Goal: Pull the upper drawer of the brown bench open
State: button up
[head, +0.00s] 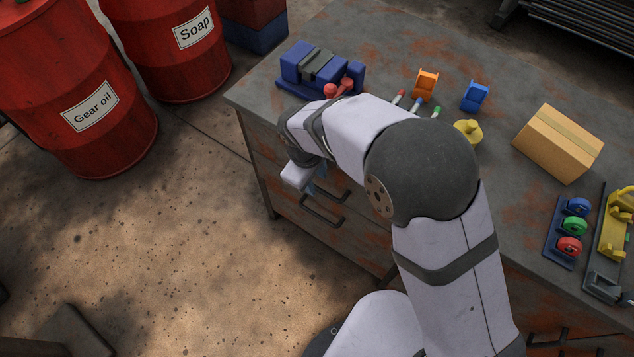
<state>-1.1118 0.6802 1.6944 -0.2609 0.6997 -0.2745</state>
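The bench (520,220) has a grey-brown, rust-stained top and drawers in its front face. A dark bar handle (322,213) shows on a drawer front below my wrist. The upper part of that front, close under the bench top, is largely covered by my arm. The drawer fronts that show look flush with the bench. My gripper (312,184) is in front of the bench's left part, pointing down near the drawer fronts, just above and left of the visible handle. Its fingers are mostly hidden behind my wrist, and I cannot tell whether it touches a handle.
A blue vise (318,66) stands at the bench's back left. An orange holder (426,82), a blue holder (474,96), a yellow piece (467,131) and a cardboard box (557,143) sit on top. Red drums (85,110) stand left. The floor (190,250) before the bench is clear.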

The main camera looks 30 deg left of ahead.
aim_at(318, 188)
jog(key=shift+w+f, duration=0.2)
jog(key=shift+f, duration=0.75)
jog(key=shift+w+f, duration=0.15)
jog(key=shift+f, duration=0.8)
grip_shut()
